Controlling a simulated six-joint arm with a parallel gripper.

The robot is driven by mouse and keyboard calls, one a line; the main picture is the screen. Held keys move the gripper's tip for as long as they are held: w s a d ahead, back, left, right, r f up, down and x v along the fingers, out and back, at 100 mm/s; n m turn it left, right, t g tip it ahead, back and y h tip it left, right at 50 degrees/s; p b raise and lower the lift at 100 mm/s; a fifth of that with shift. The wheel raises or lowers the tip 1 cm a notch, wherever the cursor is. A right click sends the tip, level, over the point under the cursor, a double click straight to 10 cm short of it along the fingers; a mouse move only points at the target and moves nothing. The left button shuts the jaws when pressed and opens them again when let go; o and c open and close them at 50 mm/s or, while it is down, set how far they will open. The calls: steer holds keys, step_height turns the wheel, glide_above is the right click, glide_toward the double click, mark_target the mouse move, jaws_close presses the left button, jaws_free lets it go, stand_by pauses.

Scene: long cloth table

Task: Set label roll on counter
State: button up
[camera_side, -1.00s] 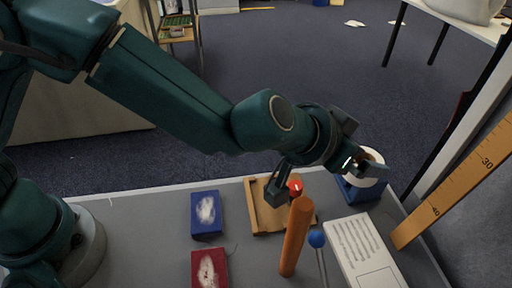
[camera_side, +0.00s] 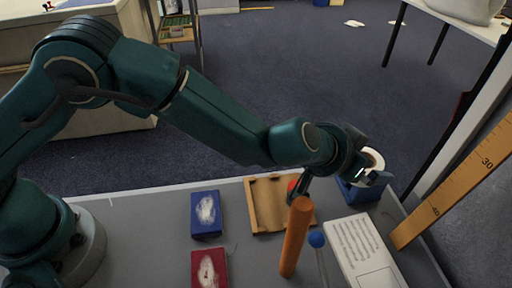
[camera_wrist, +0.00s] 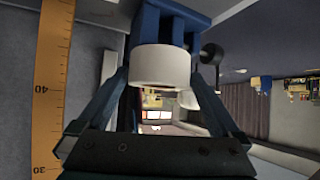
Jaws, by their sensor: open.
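The label roll, a white ring (camera_side: 375,158), sits on a blue block-like stand (camera_side: 362,193) at the back right of the grey table (camera_side: 150,225). My gripper (camera_side: 345,182) is open, right at the roll, and partly covers it in the side view. In the wrist view, the roll (camera_wrist: 165,66) shows between the two spread fingers of my gripper (camera_wrist: 160,78), with the blue stand (camera_wrist: 183,18) against it at the top of the picture. I cannot tell whether a finger touches the roll. No separate counter can be told apart from the grey table.
An orange cylinder (camera_side: 294,240) stands upright before a wooden tray (camera_side: 263,205); a red ball and a blue ball (camera_side: 317,239) are close by. A white printed panel (camera_side: 362,248), a tall ruler (camera_side: 450,188), a blue box (camera_side: 205,214) and a red box (camera_side: 209,268) surround them.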

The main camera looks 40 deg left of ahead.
steer(key=c, duration=1.4)
steer(key=shift+r, duration=0.1)
